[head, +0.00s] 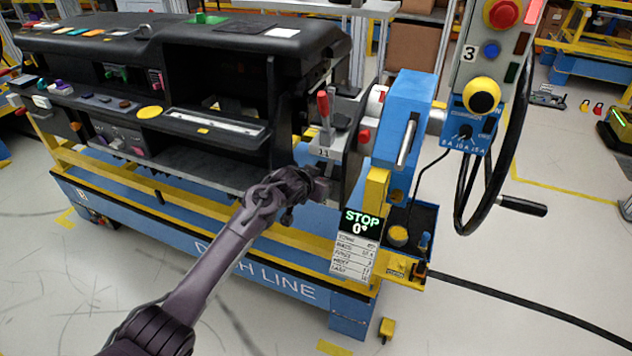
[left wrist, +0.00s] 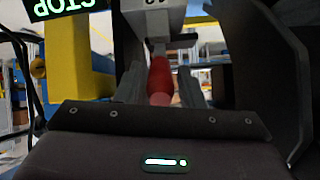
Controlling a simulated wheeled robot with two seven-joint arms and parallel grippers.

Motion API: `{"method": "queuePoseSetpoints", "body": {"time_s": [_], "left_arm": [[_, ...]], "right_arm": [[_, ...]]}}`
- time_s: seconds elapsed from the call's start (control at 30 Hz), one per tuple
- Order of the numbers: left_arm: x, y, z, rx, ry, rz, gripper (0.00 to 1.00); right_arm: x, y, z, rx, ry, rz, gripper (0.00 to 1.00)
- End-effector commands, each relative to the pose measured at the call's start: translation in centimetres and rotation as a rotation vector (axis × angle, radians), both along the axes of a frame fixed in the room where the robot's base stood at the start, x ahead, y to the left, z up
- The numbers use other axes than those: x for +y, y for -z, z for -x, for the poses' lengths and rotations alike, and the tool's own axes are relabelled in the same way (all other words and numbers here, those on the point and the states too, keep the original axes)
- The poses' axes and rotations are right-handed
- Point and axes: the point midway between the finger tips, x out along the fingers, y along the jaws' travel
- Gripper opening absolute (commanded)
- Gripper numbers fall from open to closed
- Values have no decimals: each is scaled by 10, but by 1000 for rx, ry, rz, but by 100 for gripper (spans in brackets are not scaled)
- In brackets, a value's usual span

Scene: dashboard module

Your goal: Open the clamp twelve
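My left gripper (head: 312,186) reaches in from the lower left to the right end of the dashboard module, just below the grey block marked 11. In the left wrist view, a red handle (left wrist: 160,78) stands between the two fingers (left wrist: 161,90), below a grey block (left wrist: 158,20) with an upside-down label that I cannot read surely. The fingers look spread, one on each side of the handle, with a slight gap at the right. In the head view my gripper hides this handle. Another red-handled clamp (head: 323,105) stands upright above, on the block marked 11. My right gripper is not in view.
The black dashboard module (head: 300,40) lies on a blue and yellow frame (head: 130,200). A blue bracket (head: 402,110), a display reading STOP (head: 362,220) and a black handwheel (head: 515,130) stand at the right. Bare floor (head: 70,300) lies in front.

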Motion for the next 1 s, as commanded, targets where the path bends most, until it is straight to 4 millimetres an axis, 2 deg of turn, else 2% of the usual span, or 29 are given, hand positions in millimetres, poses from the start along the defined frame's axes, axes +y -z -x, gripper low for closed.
{"method": "queuePoseSetpoints", "body": {"time_s": [0.47,1.0], "left_arm": [[2,-5,5,-2,0,2,44],[18,-42,56,-1,0,1,44]], "right_arm": [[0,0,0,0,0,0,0],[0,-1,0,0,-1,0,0]]}}
